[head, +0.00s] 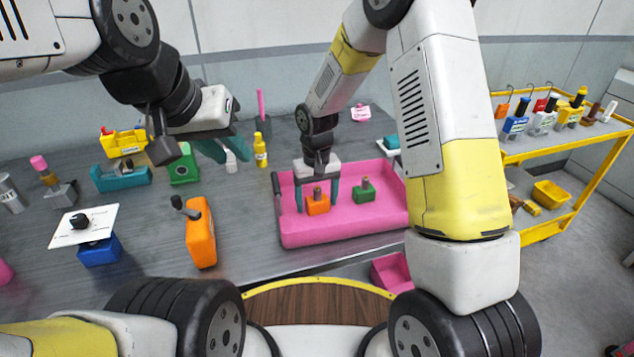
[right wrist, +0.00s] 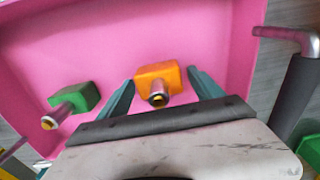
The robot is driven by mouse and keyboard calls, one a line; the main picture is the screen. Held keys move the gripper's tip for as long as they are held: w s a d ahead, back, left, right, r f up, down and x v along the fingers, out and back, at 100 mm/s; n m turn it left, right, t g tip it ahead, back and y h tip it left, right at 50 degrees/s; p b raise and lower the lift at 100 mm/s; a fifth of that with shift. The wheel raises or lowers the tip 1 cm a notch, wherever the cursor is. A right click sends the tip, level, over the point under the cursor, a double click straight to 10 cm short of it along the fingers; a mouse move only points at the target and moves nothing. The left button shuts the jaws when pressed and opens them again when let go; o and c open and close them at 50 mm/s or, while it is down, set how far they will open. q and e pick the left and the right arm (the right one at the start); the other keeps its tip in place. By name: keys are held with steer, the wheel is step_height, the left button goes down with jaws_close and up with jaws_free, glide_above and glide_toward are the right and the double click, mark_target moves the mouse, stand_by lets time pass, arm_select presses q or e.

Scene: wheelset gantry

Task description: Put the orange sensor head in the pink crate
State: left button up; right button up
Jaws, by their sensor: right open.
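The orange sensor head (head: 317,204), a small block with a metal stub on top, sits inside the pink crate (head: 330,236) in its left part. In the right wrist view the orange sensor head (right wrist: 158,79) lies between the two teal fingers of my right gripper (right wrist: 163,88). The fingers stand apart on either side of it. In the head view my right gripper (head: 317,196) reaches down into the crate. My left gripper (head: 222,150) is above the table left of the crate, and its fingers are partly hidden, so its opening is unclear.
A green sensor head (head: 364,190) sits in the crate, right of the orange one. A tall orange block with a black handle (head: 200,235) and a blue block under a white plate (head: 99,250) stand on the left. A yellow cart (head: 535,148) is on the right.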

step_height(320, 180, up, 12)
steer(key=shift+r, duration=0.15)
steer(key=s+d+r+m+t+y, duration=0.1)
steer(key=s+d+r, duration=0.3)
steer(key=r, duration=0.2)
steer(key=s+d+r+t, duration=0.1)
steer(key=s+d+r, duration=0.2)
steer(key=d+r, duration=0.15)
steer(key=s+d+r+m+t, duration=0.1)
steer(key=s+d+r+t, duration=0.1)
steer(key=s, duration=0.4)
steer(key=s+d+r+m+t+y, duration=0.1)
steer(key=s+d+r+t, duration=0.1)
steer(key=s, duration=0.5)
steer(key=shift+s+d+r, duration=0.15)
steer(key=shift+d+r, duration=0.55)
steer(key=shift+d, duration=0.35)
